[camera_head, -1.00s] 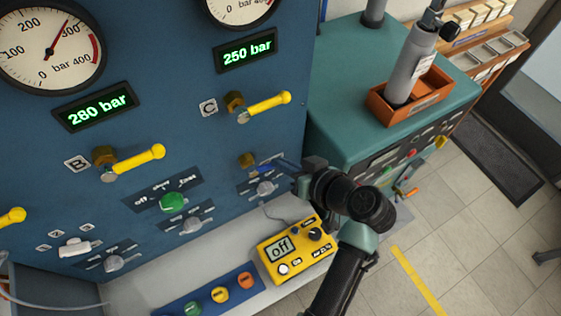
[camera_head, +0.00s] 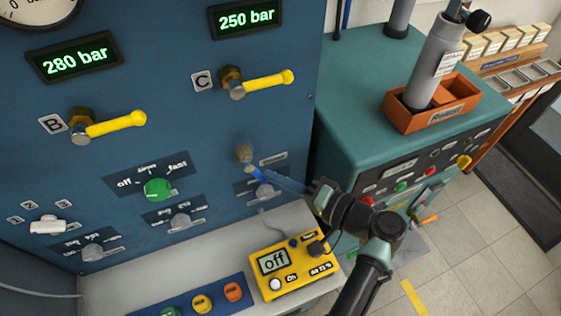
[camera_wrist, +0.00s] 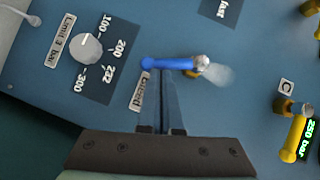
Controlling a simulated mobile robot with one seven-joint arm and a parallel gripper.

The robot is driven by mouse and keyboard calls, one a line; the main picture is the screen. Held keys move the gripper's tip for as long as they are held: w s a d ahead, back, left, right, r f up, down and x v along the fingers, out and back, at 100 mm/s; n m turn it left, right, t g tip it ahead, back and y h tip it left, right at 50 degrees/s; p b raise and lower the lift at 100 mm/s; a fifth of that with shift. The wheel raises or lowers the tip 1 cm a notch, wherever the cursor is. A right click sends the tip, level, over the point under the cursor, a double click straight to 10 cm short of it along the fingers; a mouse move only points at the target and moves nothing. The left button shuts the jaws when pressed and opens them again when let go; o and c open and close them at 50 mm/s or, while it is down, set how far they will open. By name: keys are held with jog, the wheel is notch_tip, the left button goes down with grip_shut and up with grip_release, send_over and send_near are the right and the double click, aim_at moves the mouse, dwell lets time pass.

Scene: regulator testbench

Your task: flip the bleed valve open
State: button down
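The bleed valve is a brass fitting on the blue panel with a blue lever. In the wrist view the blue lever (camera_wrist: 172,63) lies across the picture beside the "Bleed" label (camera_wrist: 138,92). A pale plume of mist (camera_wrist: 220,75) shows at its pivot end. In the head view the brass fitting (camera_head: 244,153) is visible with mist near it, and the lever (camera_head: 257,174) points down and right, partly hidden. My gripper (camera_wrist: 168,76) has its two narrow fingers together, tips at the lever. I cannot tell whether they press on it.
A limit knob (camera_wrist: 87,48) sits near the lever. Yellow-handled valve C (camera_head: 262,84) is above and valve B (camera_head: 115,124) is left. A yellow meter reading "off" (camera_head: 291,279) stands on the ledge below. A teal cabinet (camera_head: 350,75) stands to the right.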

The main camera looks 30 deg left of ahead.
jog(key=shift+s+a+f+m+y+b, duration=0.35)
jog(key=shift+m+y+b, duration=0.15)
jog(key=shift+m, duration=0.25)
jog(key=shift+s+a+f+m+y+b, duration=0.25)
jog(key=shift+m+y+b, duration=0.2)
jog(key=shift+m, duration=0.3)
jog(key=shift+f, duration=0.1)
